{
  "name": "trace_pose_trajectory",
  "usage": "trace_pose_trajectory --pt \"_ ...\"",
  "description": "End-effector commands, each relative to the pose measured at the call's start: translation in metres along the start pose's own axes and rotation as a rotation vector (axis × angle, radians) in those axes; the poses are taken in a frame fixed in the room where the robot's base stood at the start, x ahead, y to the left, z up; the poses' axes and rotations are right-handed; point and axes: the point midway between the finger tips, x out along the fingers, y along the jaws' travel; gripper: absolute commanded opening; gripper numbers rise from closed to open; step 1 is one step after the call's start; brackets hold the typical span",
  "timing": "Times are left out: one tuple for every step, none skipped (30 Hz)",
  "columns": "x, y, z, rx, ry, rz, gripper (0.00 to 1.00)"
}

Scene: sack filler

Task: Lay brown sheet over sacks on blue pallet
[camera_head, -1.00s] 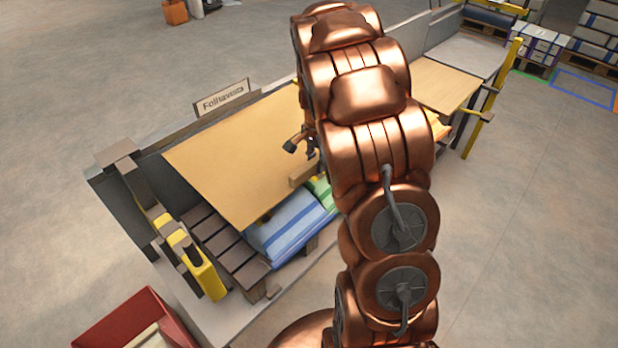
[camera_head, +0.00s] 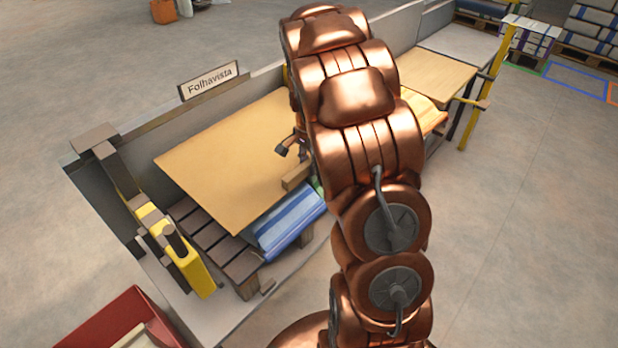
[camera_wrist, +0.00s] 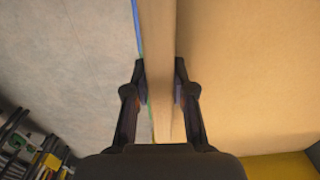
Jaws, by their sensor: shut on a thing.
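The brown sheet (camera_head: 215,160) is a flat tan board-like sheet. It lies over the left part of the bench, above a blue sack with pale stripes (camera_head: 290,225), whose front end sticks out from under it. A bit of a green sack (camera_head: 319,187) shows beside my arm. Dark slats of a pallet (camera_head: 205,240) show at the left; no blue pallet colour is visible. My gripper (camera_head: 293,160) is at the sheet's front edge, partly hidden by my arm. In the wrist view my gripper (camera_wrist: 161,88) is shut on a pale wooden strip (camera_wrist: 158,40) along the sheet.
A yellow post unit (camera_head: 180,255) stands left of the pallet, with a "Folhavista" sign (camera_head: 210,82) behind. Right of my arm are a second tan sheet (camera_head: 435,75), a yellow sack (camera_head: 425,112) and a yellow post (camera_head: 475,115). A red bin (camera_head: 120,325) is front left.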

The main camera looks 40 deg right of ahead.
Motion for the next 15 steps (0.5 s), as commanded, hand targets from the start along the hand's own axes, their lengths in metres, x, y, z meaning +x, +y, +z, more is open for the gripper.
trace_pose_trajectory --pt "0.011 0.000 0.000 0.000 0.001 -0.001 0.00" --pt "0.014 0.000 0.000 0.000 0.001 -0.001 0.00" --pt "0.016 0.000 0.000 0.000 0.001 -0.001 0.00" --pt "0.018 0.000 0.000 0.000 0.001 -0.001 0.00" --pt "0.019 0.000 0.000 0.000 0.001 -0.001 0.00" --pt "0.020 0.000 0.000 0.000 0.001 -0.001 0.00" --pt "0.021 0.000 0.000 0.000 0.001 -0.001 0.00" --pt "0.022 0.000 0.000 0.000 0.001 -0.001 0.00" --pt "0.022 0.000 0.000 0.000 0.001 -0.001 0.00" --pt "0.022 0.000 0.000 0.000 0.001 -0.001 0.00" --pt "0.023 0.000 0.000 0.000 0.001 -0.001 0.00" --pt "0.023 0.000 0.000 0.000 0.000 -0.001 0.00" --pt "0.024 0.000 0.000 0.000 0.000 -0.001 0.00" --pt "0.025 0.000 0.000 0.000 0.000 -0.001 0.00" --pt "0.026 0.000 0.000 0.000 0.000 -0.001 0.00"
